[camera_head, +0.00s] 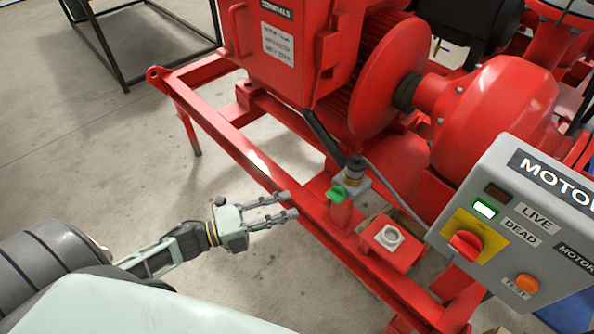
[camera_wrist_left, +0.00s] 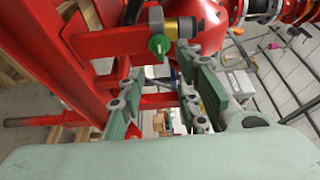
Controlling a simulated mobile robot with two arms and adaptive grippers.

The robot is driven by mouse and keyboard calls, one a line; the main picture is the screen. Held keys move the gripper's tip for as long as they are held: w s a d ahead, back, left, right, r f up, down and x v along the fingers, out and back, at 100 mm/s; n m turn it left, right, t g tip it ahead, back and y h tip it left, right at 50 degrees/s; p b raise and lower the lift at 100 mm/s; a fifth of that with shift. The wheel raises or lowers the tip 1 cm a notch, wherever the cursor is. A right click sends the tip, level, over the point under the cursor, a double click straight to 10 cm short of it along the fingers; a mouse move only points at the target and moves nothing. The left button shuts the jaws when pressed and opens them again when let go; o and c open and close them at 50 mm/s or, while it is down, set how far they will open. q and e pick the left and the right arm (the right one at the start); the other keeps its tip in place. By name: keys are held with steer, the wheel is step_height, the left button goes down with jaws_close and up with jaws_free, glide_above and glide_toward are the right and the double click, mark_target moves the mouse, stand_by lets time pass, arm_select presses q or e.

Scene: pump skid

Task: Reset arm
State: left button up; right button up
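My left gripper (camera_head: 291,206) reaches in from the left in the head view, beside the red skid frame. Its two fingers are apart with nothing between them. In the left wrist view the same gripper (camera_wrist_left: 158,85) shows its green finger pads spread apart. A green knob (camera_head: 337,193) on a small grey and yellow fitting stands just right of the fingertips, apart from them. In the left wrist view the green knob (camera_wrist_left: 159,45) is beyond the fingers, near the top middle. My right gripper is in neither view.
A grey motor control box (camera_head: 530,215) with a red rotary switch (camera_head: 465,244), a lit green window (camera_head: 485,208) and an orange test button (camera_head: 527,284) stands at the right. The red skid frame (camera_head: 225,130) runs beside the gripper. Bare floor (camera_head: 95,150) lies to the left.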

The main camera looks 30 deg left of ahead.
arm_select(q)
steer(key=a+f+n+y, duration=0.3)
steer(key=f+n, duration=0.1)
steer(key=f, duration=0.3)
steer(key=a+f+n+y, duration=0.3)
steer(key=f+n+y, duration=0.1)
steer(key=f, duration=0.3)
steer(key=s+a+f+n+g+y, duration=0.1)
steer(key=s+f+n+g+y, duration=0.1)
steer(key=s+f+n, duration=0.45)
steer(key=s+a+f+n+g+y, duration=0.1)
steer(key=s+f+n+y, duration=0.15)
steer(key=f, duration=0.75)
steer(key=s+d+f+n+g, duration=0.2)
steer(key=s+f+g, duration=0.1)
steer(key=s, duration=0.5)
steer(key=s+d+f+n+g, duration=0.2)
steer(key=s+f, duration=0.4)
steer(key=s, duration=0.3)
steer(key=s+d+f+n+g, duration=0.3)
steer(key=s+d+f+g, duration=0.1)
steer(key=s, duration=0.4)
steer(key=shift+s+d+f+y, duration=0.15)
steer(key=shift+s+f+y, duration=0.3)
steer(key=shift+f, duration=0.25)
